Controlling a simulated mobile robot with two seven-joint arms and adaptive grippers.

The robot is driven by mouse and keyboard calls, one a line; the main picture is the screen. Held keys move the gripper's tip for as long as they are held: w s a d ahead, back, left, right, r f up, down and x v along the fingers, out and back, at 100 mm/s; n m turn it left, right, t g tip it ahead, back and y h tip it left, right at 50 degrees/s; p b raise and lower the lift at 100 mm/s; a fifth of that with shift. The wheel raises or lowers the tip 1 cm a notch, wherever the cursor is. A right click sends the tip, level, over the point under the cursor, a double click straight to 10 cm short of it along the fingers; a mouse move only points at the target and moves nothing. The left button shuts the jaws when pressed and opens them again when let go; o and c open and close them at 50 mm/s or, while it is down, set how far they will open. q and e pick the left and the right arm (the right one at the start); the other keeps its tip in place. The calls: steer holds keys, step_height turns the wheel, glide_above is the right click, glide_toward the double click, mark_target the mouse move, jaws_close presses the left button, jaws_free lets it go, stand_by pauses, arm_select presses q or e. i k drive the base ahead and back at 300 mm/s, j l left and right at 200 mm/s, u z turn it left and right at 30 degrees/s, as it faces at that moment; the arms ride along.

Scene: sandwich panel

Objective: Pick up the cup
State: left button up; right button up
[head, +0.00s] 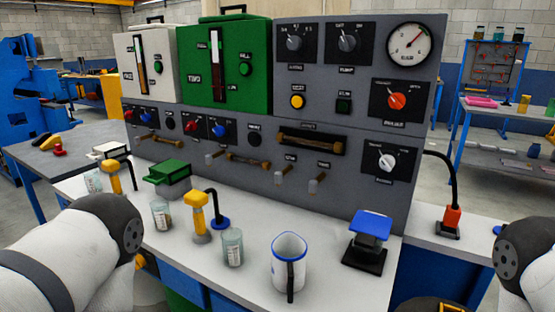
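The cup (288,264) stands upright on the white worktop, near its front edge. It is white with a blue rim, and its dark handle faces the front. My two arms show at the left and right edges of the head view, but no gripper fingers are visible. Both arms are apart from the cup in the picture, and nothing touches it.
Glass jars (232,247) and a yellow dispenser (198,217) stand left of the cup. A blue-topped stand (369,240) is to its right. The grey control panel (330,190) rises behind. A dark-and-yellow part (440,306) at the bottom edge is cut off and unclear.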

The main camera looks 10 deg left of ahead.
mark_target(161, 209)
steer(key=u, duration=1.05)
